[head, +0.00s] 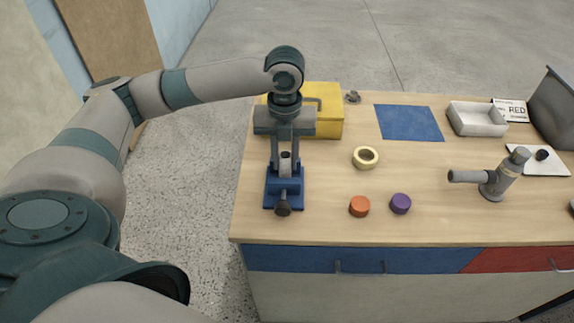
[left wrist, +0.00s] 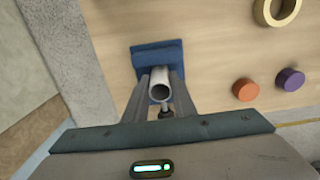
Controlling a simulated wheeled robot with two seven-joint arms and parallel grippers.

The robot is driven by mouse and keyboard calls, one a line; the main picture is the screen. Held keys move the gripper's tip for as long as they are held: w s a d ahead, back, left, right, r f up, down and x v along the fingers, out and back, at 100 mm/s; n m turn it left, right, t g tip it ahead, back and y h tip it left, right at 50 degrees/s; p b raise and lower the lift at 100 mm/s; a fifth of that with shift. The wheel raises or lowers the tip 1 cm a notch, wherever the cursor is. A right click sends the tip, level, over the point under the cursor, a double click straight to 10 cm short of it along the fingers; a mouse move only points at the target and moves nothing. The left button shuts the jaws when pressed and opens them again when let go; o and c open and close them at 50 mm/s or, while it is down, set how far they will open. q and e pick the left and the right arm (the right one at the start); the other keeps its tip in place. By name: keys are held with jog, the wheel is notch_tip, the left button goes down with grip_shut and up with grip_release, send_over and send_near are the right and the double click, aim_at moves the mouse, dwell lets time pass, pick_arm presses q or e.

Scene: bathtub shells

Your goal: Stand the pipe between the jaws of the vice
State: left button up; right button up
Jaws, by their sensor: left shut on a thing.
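The blue vice (head: 284,200) stands near the left edge of the table, with a dark handle knob (head: 283,209) at its front. It also shows in the left wrist view (left wrist: 143,54), partly covered by the pipe and fingers. My left gripper (head: 288,158) points down over the vice and is shut on the grey pipe (head: 286,167). The pipe is about upright, and its open upper end faces the left wrist camera (left wrist: 160,93). Its lower end is at the vice, but I cannot tell how deep it sits between the jaws. My right gripper is not in view.
A yellow box (head: 325,112) stands just behind my left gripper. A cream ring (head: 366,157), an orange cylinder (head: 359,206) and a purple cylinder (head: 400,203) lie to the right. A grey pipe fixture (head: 493,186) and a white tray (head: 476,120) are farther right.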

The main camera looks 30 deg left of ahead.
pick_arm(q)
jog(key=shift+a, duration=0.1)
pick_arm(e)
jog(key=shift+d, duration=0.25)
pick_arm(q)
jog(key=shift+f, duration=0.1)
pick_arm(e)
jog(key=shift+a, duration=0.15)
pick_arm(q)
jog(key=o, duration=0.8)
jog(key=shift+o, duration=1.1)
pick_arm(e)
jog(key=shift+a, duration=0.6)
